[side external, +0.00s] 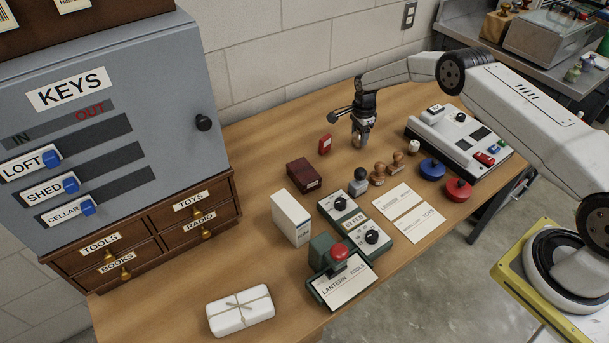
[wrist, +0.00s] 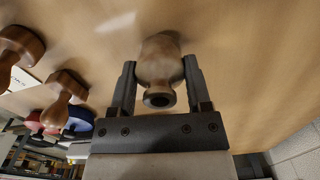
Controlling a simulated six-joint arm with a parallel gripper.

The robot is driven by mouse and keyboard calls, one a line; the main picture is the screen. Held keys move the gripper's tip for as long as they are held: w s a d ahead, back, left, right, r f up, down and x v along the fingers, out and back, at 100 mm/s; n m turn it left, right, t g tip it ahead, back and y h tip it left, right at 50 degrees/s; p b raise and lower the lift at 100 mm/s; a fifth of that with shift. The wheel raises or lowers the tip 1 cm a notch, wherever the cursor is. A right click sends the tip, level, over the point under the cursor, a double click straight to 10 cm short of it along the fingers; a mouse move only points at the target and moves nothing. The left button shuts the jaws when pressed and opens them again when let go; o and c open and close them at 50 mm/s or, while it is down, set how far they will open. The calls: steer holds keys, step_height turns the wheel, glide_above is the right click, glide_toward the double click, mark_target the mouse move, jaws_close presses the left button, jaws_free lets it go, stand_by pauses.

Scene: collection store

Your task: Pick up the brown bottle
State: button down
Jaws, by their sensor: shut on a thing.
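The brown bottle (wrist: 160,64) is between the two fingers of my gripper (wrist: 160,84) in the wrist view, its dark open mouth facing the camera. The fingers touch it on both sides, below the mouth. In the side external view my gripper (side external: 359,140) points down at the far part of the wooden table, and the bottle is mostly hidden by the fingers. I cannot tell whether the bottle's base touches the table.
Two wooden-handled stamps (side external: 378,174) stand nearby. A small red box (side external: 325,144) is to the left, and a white console (side external: 460,138) to the right. The grey key cabinet (side external: 110,140) stands at the far left. The table around the gripper is fairly clear.

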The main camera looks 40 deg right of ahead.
step_height(320, 180, up, 2)
steer(key=shift+s+a+r, duration=0.1)
steer(key=shift+s+r, duration=0.55)
steer(key=shift+r, duration=0.15)
steer(key=s+a+r, duration=0.2)
steer(key=s+r, duration=0.6)
steer(key=s, duration=0.4)
steer(key=shift+s+a+r, duration=0.15)
steer(key=shift+s, duration=0.1)
